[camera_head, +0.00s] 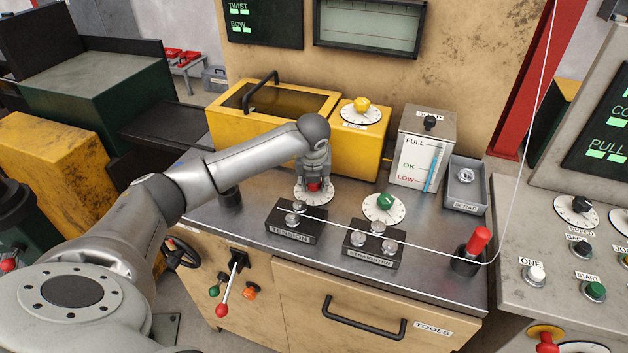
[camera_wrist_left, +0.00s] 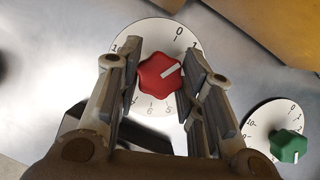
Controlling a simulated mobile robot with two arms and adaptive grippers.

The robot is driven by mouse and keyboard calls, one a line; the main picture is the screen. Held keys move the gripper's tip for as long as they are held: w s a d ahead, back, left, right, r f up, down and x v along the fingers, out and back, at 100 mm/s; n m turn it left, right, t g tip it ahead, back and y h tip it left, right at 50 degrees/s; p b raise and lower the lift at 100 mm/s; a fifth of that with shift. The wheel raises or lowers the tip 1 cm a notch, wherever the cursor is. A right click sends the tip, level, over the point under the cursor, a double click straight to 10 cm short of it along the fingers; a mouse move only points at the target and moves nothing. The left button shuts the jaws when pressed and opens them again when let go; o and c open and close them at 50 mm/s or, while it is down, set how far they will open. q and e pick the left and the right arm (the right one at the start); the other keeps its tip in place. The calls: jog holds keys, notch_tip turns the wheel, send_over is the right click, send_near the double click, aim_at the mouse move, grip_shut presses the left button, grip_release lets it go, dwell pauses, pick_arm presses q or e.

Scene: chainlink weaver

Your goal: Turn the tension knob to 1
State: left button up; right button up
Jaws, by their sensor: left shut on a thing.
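The red tension knob (camera_head: 313,187) sits on a white numbered dial (camera_head: 301,195) behind the TENSION block (camera_head: 296,222). My left gripper (camera_head: 314,180) comes down over it from above and is shut on it. In the left wrist view the red knob (camera_wrist_left: 153,78) lies between the two fingers. Its white pointer mark aims up and right, on the side of the 1 and past the 0. The right finger hides the scale beyond the 1, so I cannot read the exact setting. My right gripper is not in view.
A green knob (camera_head: 385,202) on its own dial stands just right. The STRAIGHTEN block (camera_head: 373,246) is in front of it. A yellow box (camera_head: 360,140) with a yellow knob stands behind. A wire (camera_head: 420,249) crosses the blocks and rises at right.

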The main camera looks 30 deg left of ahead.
pick_arm(q)
jog(key=o, duration=1)
jog(key=v, duration=1.2)
jog(key=shift+s, duration=0.1)
